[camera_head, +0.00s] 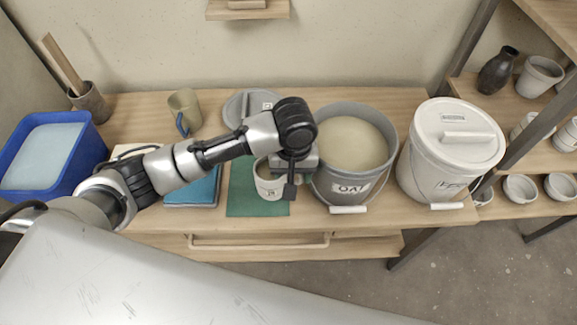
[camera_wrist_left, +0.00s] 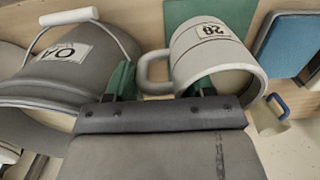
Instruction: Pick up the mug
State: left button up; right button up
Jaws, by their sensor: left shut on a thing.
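The off-white mug (camera_head: 267,186) with a printed label is at the green mat (camera_head: 240,203), left of the grey bucket. My left gripper (camera_head: 290,184) is over its right side and hides part of it. In the left wrist view the mug (camera_wrist_left: 215,55) has its handle toward the left gripper (camera_wrist_left: 161,83). The handle lies between the green-tipped fingers, and the gripper is shut on the mug. I cannot tell whether the mug's base touches the mat. My right gripper is not in view.
A grey glaze bucket (camera_head: 339,179) stands close right of the mug, with a lidded white bucket (camera_head: 425,175) beyond. A blue book (camera_head: 191,192), an olive mug with a blue handle (camera_head: 184,105), a grey lid (camera_head: 236,107) and a blue tub (camera_head: 78,160) are left or behind.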

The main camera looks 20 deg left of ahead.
pick_arm(q)
jog(key=shift+s+d+r, duration=0.65)
jog(key=shift+s+r, duration=0.05)
jog(key=shift+s, duration=0.05)
dwell(1.2)
